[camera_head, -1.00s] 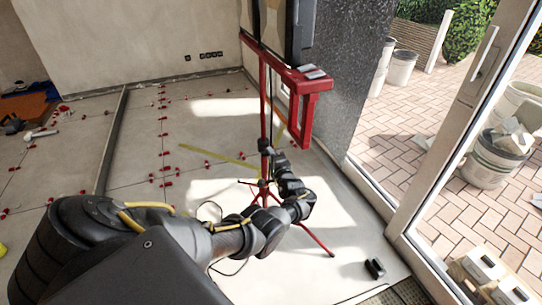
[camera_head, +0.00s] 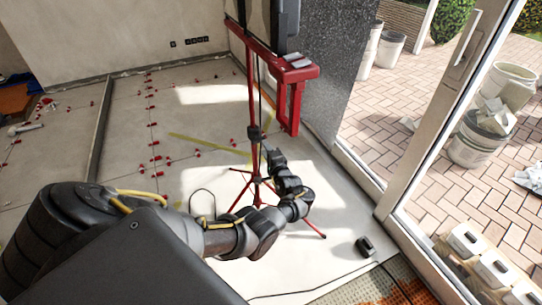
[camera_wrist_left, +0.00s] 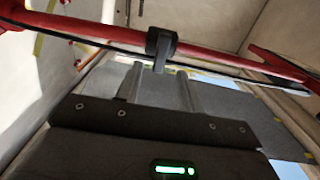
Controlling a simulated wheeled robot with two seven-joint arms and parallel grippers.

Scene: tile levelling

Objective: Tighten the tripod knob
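The red tripod (camera_head: 251,88) stands on the tiled floor with its legs spread. A black collar (camera_head: 255,132) sits on its pole, and in the left wrist view the collar (camera_wrist_left: 161,42) carries a short dark tab, which looks like the knob (camera_wrist_left: 159,66). A gap shows on each side of the tab, so I see no grip. My right gripper is not in view.
A red bracket (camera_head: 293,75) on the pole carries a dark device. A grey stone column (camera_head: 325,60) and a glass door frame (camera_head: 437,115) stand to the right. A small black object (camera_head: 365,246) and a cable lie on the floor. Red tile clips dot the floor at left.

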